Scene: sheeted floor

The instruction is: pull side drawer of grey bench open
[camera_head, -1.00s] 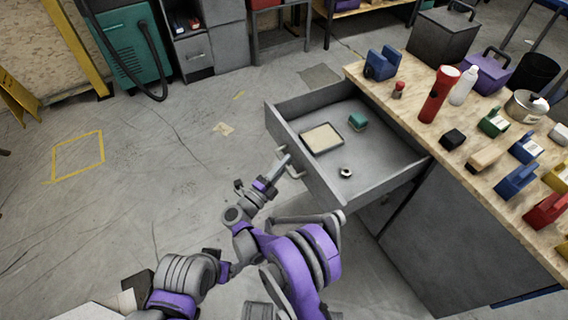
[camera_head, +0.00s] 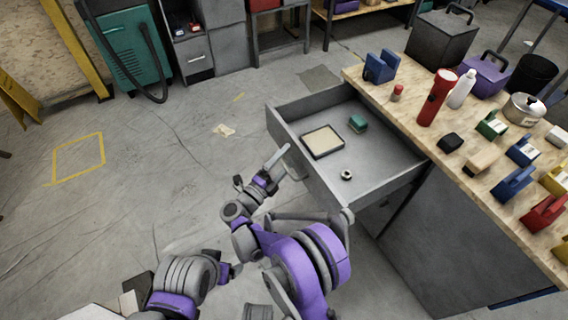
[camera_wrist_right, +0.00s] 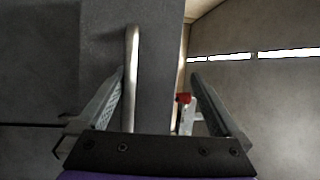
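The grey bench (camera_head: 440,235) has a wooden top and stands at the right in the head view. Its side drawer (camera_head: 384,172) is pulled well out to the left. The drawer's bar handle shows as a pale upright bar (camera_wrist_right: 132,75) in the right wrist view. My right gripper (camera_head: 282,160) is at the drawer front; in the right wrist view (camera_wrist_right: 160,95) its fingers are apart. The handle and the drawer's front panel (camera_wrist_right: 161,65) appear between the fingers, the handle closer to the left finger. My left gripper cannot be made out in the head view.
The drawer holds a tray (camera_head: 323,141), a green block (camera_head: 358,123) and a small nut-like ring (camera_head: 346,174). On the benchtop stand a red flashlight (camera_head: 436,98), a white bottle (camera_head: 462,88) and several coloured blocks.

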